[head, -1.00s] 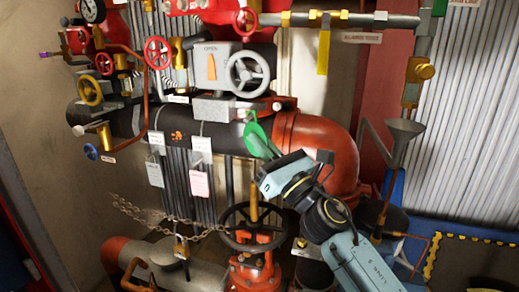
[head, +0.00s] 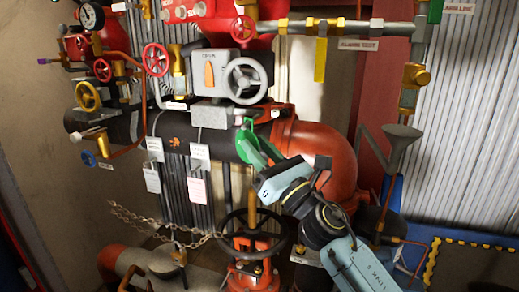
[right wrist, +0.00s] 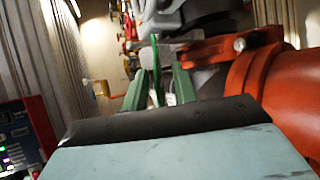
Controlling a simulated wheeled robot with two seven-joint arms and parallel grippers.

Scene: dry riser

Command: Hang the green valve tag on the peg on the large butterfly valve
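The green valve tag (right wrist: 156,72) is seen edge-on in the right wrist view, upright between my green fingers, with a gap on each side. In the head view the tag (head: 245,138) is below the large butterfly valve (head: 223,72), which has a grey gearbox and handwheel. Its top reaches up to the valve's grey underside (right wrist: 165,18). The peg is too small or hidden to make out, so I cannot tell whether the tag's hole is around it. My right gripper (head: 264,150) has its fingers spread around the tag. My left gripper is out of view.
An orange pipe elbow (head: 325,155) is close to the right of my gripper. A black handwheel (head: 252,236) is below it. White tags (head: 199,151) hang at the left. A grey funnel (head: 402,135) stands at the right.

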